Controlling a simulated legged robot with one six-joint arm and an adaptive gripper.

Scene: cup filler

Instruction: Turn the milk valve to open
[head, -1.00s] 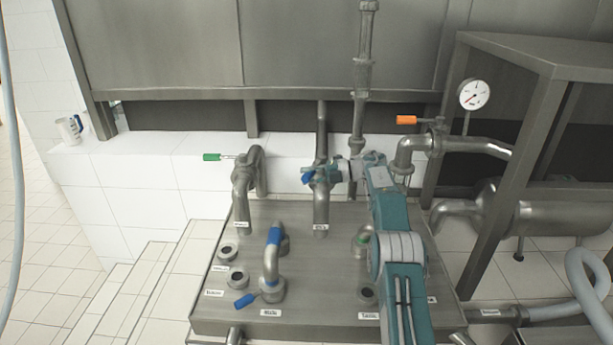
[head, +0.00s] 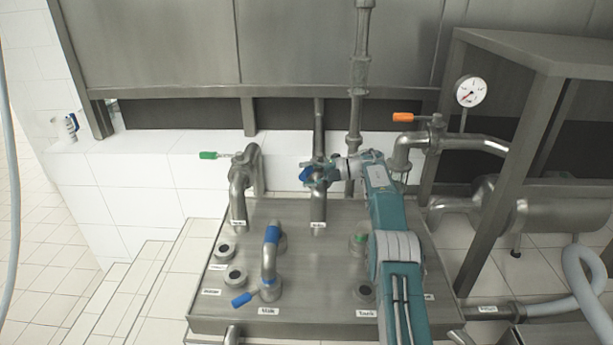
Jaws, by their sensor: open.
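A steel pipe (head: 319,210) rises at the back middle of the metal panel, with a valve and a short blue handle (head: 305,174). My gripper (head: 318,172) is at this valve, reaching in from the right, with its fingers open around or beside the blue handle. Contact cannot be told at this size, and the gripper partly hides the valve. Small labels are on the panel; I cannot read for sure which marks milk.
A green-handled valve (head: 208,155) stands to the left, and an orange-handled valve (head: 403,117) and a pressure gauge (head: 470,91) to the right. The metal panel (head: 330,300) has several round ports.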

